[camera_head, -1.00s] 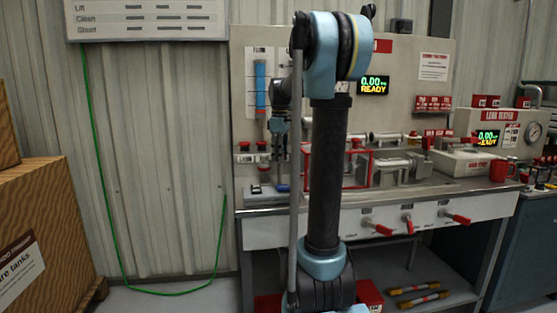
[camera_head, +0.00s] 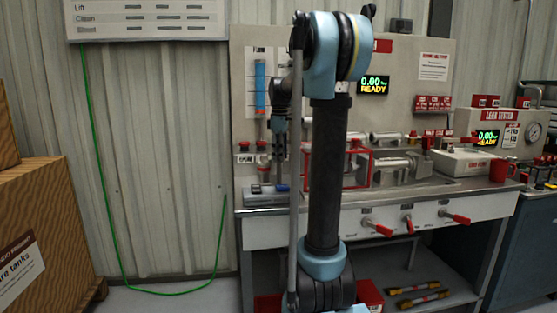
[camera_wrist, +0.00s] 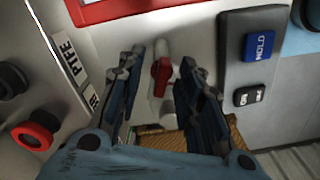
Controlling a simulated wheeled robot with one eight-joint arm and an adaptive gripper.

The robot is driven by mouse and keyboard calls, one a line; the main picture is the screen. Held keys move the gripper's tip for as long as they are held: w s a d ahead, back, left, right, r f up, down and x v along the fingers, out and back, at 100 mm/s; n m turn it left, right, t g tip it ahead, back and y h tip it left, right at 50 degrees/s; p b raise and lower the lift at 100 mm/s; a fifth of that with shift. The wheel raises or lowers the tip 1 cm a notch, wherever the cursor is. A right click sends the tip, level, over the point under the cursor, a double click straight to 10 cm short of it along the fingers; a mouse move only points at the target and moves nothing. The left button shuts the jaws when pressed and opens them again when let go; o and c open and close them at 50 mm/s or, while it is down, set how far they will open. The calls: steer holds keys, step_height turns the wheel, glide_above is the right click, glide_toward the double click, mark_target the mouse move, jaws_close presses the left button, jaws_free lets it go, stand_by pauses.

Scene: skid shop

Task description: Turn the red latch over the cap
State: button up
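The red latch (camera_wrist: 161,76) shows in the wrist view, standing upright on a pale body between my gripper's fingers. A pale rounded part (camera_wrist: 160,108) lies just below it and may be the cap. My gripper (camera_wrist: 160,70) is open, one finger on each side of the latch, with visible gaps on both sides. I see no clear contact. In the head view my gripper (camera_head: 280,160) points down at the left end of the bench, in front of the panel. I cannot make out the latch there.
A red-ringed black knob (camera_wrist: 33,136) is at left. A red frame (camera_head: 350,166) stands right of my gripper on the bench (camera_head: 420,193).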

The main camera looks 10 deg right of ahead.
steer(key=shift+r, duration=3.6)
